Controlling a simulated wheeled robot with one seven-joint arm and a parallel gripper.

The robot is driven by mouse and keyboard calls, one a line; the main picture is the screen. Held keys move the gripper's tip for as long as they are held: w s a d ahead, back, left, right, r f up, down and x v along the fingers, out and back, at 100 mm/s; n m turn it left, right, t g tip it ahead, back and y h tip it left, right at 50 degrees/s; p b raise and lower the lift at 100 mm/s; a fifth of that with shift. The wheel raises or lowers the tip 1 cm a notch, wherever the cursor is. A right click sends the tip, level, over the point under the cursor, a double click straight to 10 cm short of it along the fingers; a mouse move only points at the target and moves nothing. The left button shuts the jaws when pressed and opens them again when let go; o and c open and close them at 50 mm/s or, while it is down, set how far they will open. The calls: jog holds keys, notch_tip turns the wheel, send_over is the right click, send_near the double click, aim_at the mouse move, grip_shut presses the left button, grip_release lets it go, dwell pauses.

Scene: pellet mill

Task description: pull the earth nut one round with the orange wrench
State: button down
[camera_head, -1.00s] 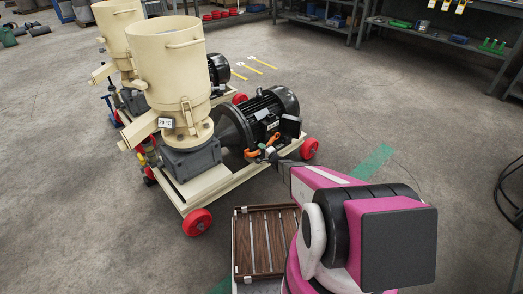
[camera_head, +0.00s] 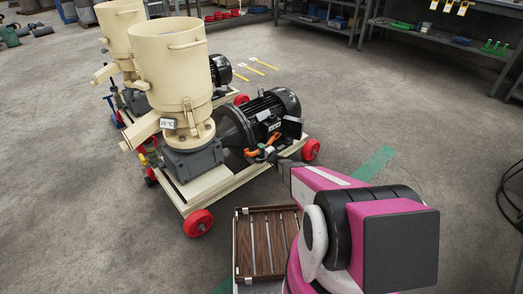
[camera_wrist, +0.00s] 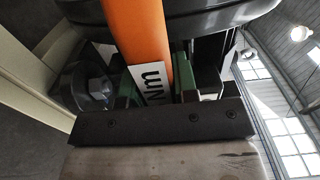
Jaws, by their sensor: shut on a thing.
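The orange wrench (camera_head: 266,144) lies by the black motor (camera_head: 264,119) of the nearer pellet mill. In the wrist view its orange shaft (camera_wrist: 138,32), with a white label marked "Nm", runs up from between the jaws. My gripper (camera_wrist: 158,88) is shut on the wrench; in the head view it is small, at the motor's near side (camera_head: 271,153). A dark hex bolt head (camera_wrist: 98,91) shows left of the jaws in the wrist view. I cannot tell whether it is the earth nut. The wrench's far end is out of the wrist view, so its seat on a nut is hidden.
The cream pellet mill (camera_head: 168,65) stands on a frame with red wheels (camera_head: 198,222), a second mill behind it. A brown slatted crate (camera_head: 262,243) stands on the floor beside my arm. Shelves (camera_head: 425,35) line the back. The floor right of the mill is mostly open.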

jog(key=shift+w+a, duration=0.4)
jog(key=shift+w, duration=0.1)
jog(key=shift+r, duration=0.1)
jog(key=shift+d+r+m, duration=0.1)
jog(key=shift+r+m, duration=0.8)
jog(key=shift+r, duration=0.3)
jog(key=shift+w+d+r+m, duration=0.15)
jog(key=shift+r+m, duration=0.35)
jog(key=shift+r, duration=0.15)
jog(key=shift+w+d+r+m, duration=0.1)
jog(key=shift+r+m, duration=0.4)
jog(key=shift+r, duration=0.1)
jog(key=shift+w+d+r+m, duration=0.15)
jog(key=shift+d+r+m, duration=0.05)
jog(key=shift+r+m, duration=0.3)
jog(key=shift+w+d+r+m, duration=0.15)
jog(key=shift+r+m, duration=0.25)
jog(key=shift+r, duration=0.2)
